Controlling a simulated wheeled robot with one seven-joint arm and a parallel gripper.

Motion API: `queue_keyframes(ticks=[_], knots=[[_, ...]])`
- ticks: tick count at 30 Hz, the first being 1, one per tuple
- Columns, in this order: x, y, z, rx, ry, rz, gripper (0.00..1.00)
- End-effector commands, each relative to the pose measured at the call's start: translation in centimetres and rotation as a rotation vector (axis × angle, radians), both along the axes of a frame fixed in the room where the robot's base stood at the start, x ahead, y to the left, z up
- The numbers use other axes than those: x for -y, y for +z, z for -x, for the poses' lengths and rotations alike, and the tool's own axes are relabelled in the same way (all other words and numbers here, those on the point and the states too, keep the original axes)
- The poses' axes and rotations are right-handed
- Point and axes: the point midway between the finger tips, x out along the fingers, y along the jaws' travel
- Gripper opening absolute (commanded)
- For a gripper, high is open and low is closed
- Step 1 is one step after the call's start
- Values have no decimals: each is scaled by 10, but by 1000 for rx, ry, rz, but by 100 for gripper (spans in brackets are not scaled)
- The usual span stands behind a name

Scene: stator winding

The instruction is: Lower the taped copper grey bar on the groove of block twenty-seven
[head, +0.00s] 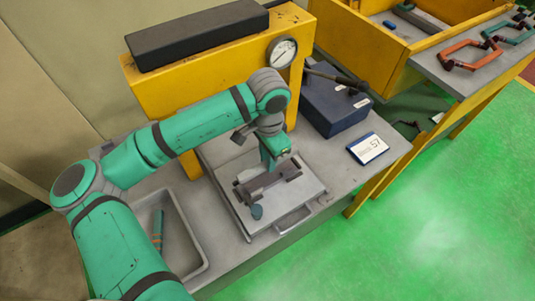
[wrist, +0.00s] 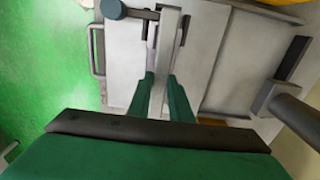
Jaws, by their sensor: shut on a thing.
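My gripper (head: 270,163) is over the metal fixture in the middle of the bench. In the wrist view its two green fingers (wrist: 164,96) are shut on a narrow grey bar (wrist: 161,92) between them. The bar points away from the fingers, toward a grey block (wrist: 170,22) with a round blue-grey knob beside it. In the head view the dark grey block (head: 268,184) sits on a light metal plate (head: 310,187), right below my gripper. No tape, groove or block number can be read. I cannot tell whether the bar touches the block.
A yellow press frame (head: 151,97) with a gauge (head: 282,52) stands behind. A dark blue box (head: 335,106) and a numbered card (head: 368,148) lie to the right. A grey tray (head: 196,238) holding a teal striped cylinder (head: 157,228) is at the left.

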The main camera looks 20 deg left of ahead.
Motion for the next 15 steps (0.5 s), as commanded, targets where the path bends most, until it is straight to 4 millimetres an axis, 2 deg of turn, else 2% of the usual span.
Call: queue_keyframes(ticks=[15], knots=[[-1,-4,2,1,2,-1,0]])
